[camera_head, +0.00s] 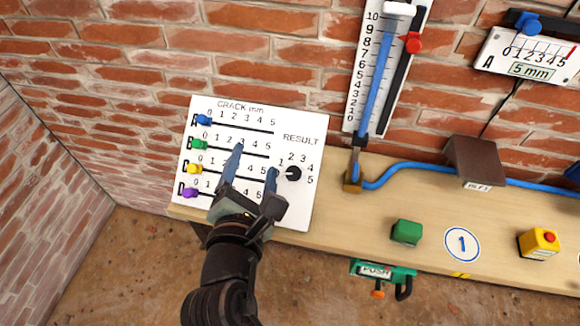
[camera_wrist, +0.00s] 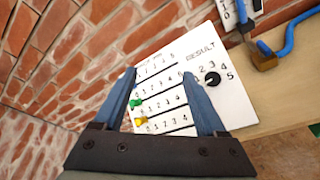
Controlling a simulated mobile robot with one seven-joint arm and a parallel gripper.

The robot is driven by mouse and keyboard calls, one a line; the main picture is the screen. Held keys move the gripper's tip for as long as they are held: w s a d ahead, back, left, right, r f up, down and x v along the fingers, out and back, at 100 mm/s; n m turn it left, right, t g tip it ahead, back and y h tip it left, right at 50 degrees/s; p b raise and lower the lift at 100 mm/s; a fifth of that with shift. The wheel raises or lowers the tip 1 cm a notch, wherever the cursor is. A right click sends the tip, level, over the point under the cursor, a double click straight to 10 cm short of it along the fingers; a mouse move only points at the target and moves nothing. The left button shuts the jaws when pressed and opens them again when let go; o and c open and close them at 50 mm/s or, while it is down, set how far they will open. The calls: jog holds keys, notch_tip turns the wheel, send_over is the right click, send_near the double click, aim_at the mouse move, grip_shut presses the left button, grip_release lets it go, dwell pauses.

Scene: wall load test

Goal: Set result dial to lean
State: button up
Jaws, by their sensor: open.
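The result dial (camera_head: 293,173) is a small black knob on the right part of a white panel (camera_head: 308,215), ringed by the numbers 1 to 5 under the word RESULT. It also shows in the wrist view (camera_wrist: 212,79), just right of my right finger. A pale mark shows on the knob, but I cannot tell surely which number it points to. No label "lean" is readable. My gripper (camera_head: 255,162) is open and empty in front of the panel, its fingers left of the dial. I cannot tell whether they touch the panel.
The panel has blue (camera_head: 204,119), green (camera_head: 199,144), yellow (camera_head: 194,168) and purple (camera_head: 190,193) sliders on its left. A blue gauge (camera_head: 377,80) and hose stand right of it. A green block (camera_head: 406,232) and yellow button box (camera_head: 539,243) sit on the wooden shelf (camera_head: 345,220).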

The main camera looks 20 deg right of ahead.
aim_at(293, 175)
jog(key=s+d+f+n+g, duration=0.25)
jog(key=s+f+n, duration=0.25)
jog(key=f+n, duration=0.3)
jog(key=shift+m+h, duration=0.4)
jog(key=shift+m, duration=0.3)
jog(key=x, duration=0.8)
jog(key=f+x, duration=0.1)
jog(key=x, duration=0.3)
jog(key=shift+w+f, duration=0.1)
jog(key=shift+w, duration=0.05)
jog(key=shift+c, duration=0.3)
grip_shut()
